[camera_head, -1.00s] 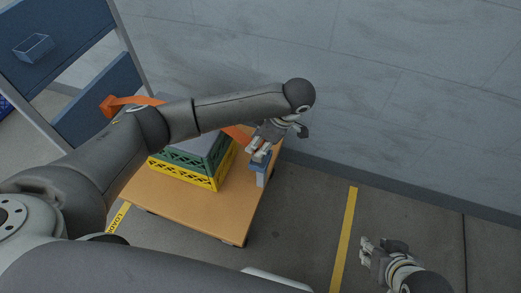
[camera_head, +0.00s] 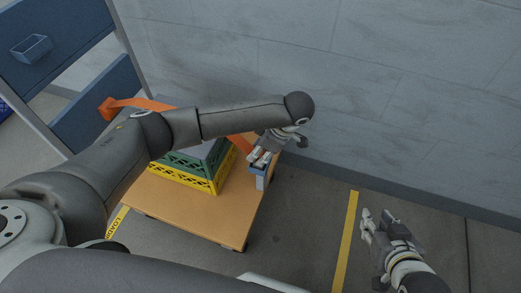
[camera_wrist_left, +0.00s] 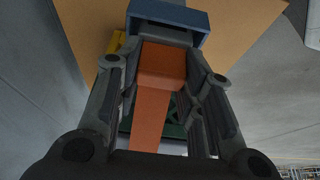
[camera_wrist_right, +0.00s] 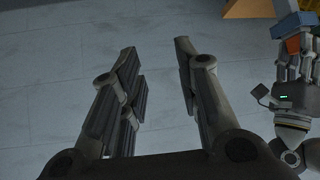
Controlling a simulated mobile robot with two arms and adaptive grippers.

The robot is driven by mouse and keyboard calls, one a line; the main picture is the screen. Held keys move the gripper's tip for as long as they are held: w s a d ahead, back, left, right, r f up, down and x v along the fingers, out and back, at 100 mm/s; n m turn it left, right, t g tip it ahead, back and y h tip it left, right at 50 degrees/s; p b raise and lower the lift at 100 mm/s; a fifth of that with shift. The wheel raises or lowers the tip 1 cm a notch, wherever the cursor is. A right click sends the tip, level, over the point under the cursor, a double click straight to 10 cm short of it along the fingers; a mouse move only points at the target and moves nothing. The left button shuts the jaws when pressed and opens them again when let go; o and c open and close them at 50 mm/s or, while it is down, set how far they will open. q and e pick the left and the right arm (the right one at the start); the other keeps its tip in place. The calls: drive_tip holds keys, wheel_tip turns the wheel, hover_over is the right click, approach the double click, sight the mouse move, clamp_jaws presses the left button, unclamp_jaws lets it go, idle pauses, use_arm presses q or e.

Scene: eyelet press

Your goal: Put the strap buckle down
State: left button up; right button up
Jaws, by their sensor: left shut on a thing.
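My left gripper (camera_head: 259,158) is shut on the orange strap buckle (camera_wrist_left: 162,62), which shows as an orange block between its fingers in the left wrist view. The orange strap (camera_wrist_left: 150,122) runs back from the buckle.
The wooden cart (camera_head: 205,218) carries a yellow crate (camera_head: 190,178) with a green crate (camera_head: 212,160) on it. The orange strap (camera_head: 125,102) crosses over behind my left arm. A wall stands behind. Floor around the yellow line (camera_head: 346,235) is clear.

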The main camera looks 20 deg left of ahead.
use_arm(q)
drive_tip(key=o, duration=1.1)
